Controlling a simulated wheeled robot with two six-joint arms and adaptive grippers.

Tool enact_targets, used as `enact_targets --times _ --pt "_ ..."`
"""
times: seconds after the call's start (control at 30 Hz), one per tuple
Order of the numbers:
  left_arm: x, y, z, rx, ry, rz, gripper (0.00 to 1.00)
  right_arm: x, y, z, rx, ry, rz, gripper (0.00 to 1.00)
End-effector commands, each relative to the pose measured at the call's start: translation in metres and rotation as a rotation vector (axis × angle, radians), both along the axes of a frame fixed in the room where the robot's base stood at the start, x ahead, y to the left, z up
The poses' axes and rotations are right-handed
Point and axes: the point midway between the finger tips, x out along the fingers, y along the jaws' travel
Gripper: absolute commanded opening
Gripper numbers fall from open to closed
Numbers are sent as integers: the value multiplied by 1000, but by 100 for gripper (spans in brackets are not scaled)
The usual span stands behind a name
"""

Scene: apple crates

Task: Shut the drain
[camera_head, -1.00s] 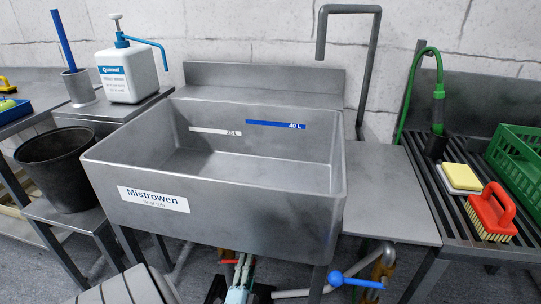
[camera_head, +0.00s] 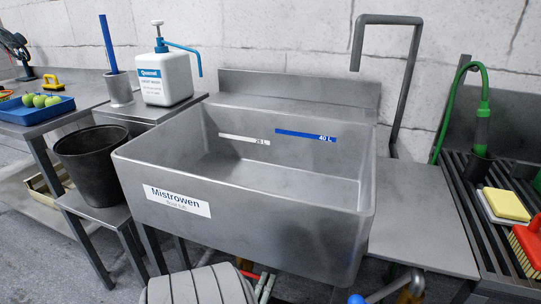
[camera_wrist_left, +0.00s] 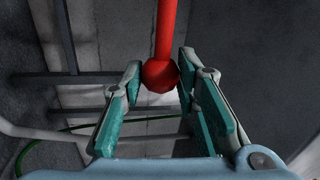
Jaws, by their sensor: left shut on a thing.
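The grey sink (camera_head: 250,232), labelled Mistrowen, stands in the middle of the head view, and it looks empty. In the left wrist view a red lever (camera_wrist_left: 164,30) with a round red knob comes down from the top edge. My left gripper (camera_wrist_left: 160,77) is shut on its knob, with a teal-lined finger on each side. In the head view, only a small part of the left gripper (camera_head: 264,288) shows under the sink's front edge, beside a bit of red. The drain itself is hidden beneath the sink.
A blue-ended lever (camera_head: 357,298) and pipes (camera_head: 400,285) sit low under the right side. A black bucket (camera_head: 92,170) stands on a low shelf at the left. A soap dispenser (camera_head: 165,78) stands behind it. A scrub brush (camera_head: 527,245) lies on the right rack.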

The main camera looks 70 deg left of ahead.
Motion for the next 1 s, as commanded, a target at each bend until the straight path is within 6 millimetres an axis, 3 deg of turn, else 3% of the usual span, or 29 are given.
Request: enact_targets --times 0.07,0.1,0.2,0.53,0.8,1.0 --pt "-2 0 -2 -4 8 2 0 0 0 0 0 0 0 40" --pt "-1 0 -2 -4 8 2 35 0 0 0 0 0 0 40" --pt "-1 0 -2 -4 6 1 49 0 0 0 0 0 0 40" --pt "-2 -4 -2 -3 4 -2 49 0 0 0 0 -1 0 40" --pt "-37 -43 -11 -6 6 -2 49 0 0 0 0 0 0 40" --pt "-50 -56 -14 -3 4 -2 49 0 0 0 0 0 0 40"
